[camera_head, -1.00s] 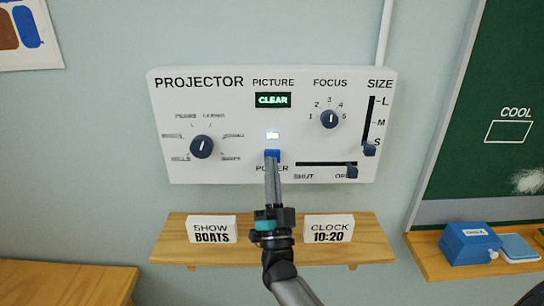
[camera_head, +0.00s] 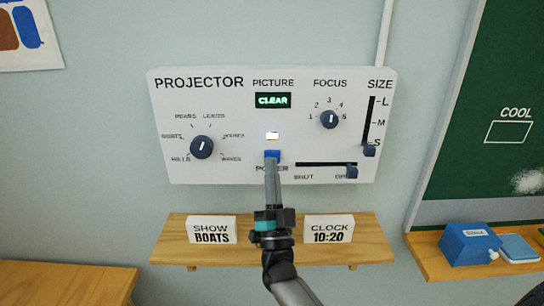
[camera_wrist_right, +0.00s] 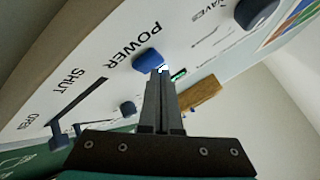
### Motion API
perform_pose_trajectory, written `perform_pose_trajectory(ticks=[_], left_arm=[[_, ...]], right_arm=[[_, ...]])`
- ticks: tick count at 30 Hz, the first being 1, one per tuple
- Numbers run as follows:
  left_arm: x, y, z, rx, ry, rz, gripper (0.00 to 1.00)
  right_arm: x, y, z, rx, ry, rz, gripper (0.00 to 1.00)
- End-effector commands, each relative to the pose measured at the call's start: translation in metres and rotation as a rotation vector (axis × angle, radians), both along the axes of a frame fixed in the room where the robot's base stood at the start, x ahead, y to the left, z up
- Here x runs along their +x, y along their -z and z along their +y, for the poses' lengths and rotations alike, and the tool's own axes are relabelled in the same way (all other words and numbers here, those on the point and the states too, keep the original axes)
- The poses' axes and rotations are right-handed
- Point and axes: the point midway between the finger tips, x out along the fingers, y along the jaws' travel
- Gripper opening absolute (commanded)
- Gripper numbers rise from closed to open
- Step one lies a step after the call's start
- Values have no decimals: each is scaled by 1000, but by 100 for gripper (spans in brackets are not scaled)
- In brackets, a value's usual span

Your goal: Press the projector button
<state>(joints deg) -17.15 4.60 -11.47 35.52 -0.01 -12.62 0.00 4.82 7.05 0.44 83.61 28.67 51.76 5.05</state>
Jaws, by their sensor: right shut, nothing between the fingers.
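The white projector panel (camera_head: 225,108) is on the wall. Its blue power button (camera_head: 272,153) sits at the lower middle, above the label POWER, and a white light (camera_head: 272,136) glows above it. My right gripper (camera_head: 271,163) is shut and empty, with its fingertips at the button. In the right wrist view the shut fingertips (camera_wrist_right: 160,72) are right by the blue button (camera_wrist_right: 148,60); I cannot tell whether they touch or press it. The picture display (camera_head: 273,100) reads CLEAR in green. My left gripper is not in view.
The panel also has a picture dial (camera_head: 202,146), a focus dial (camera_head: 330,119), a size slider (camera_head: 370,150) and a shutter slider (camera_head: 351,172). Below, a wooden shelf (camera_head: 180,241) holds a SHOW BOATS sign (camera_head: 212,229) and a CLOCK 10:20 sign (camera_head: 329,228). A chalkboard (camera_head: 490,90) is at right.

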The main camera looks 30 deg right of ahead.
Motion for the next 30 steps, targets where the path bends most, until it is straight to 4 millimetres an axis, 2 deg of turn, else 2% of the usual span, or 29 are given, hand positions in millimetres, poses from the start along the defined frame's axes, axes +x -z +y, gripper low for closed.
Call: perform_pose_trajectory(ticks=[17,30], left_arm=[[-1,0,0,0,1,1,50],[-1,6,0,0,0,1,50]], right_arm=[[0,0,0,0,0,0,0],[8,0,-5,0,0,0,0]])
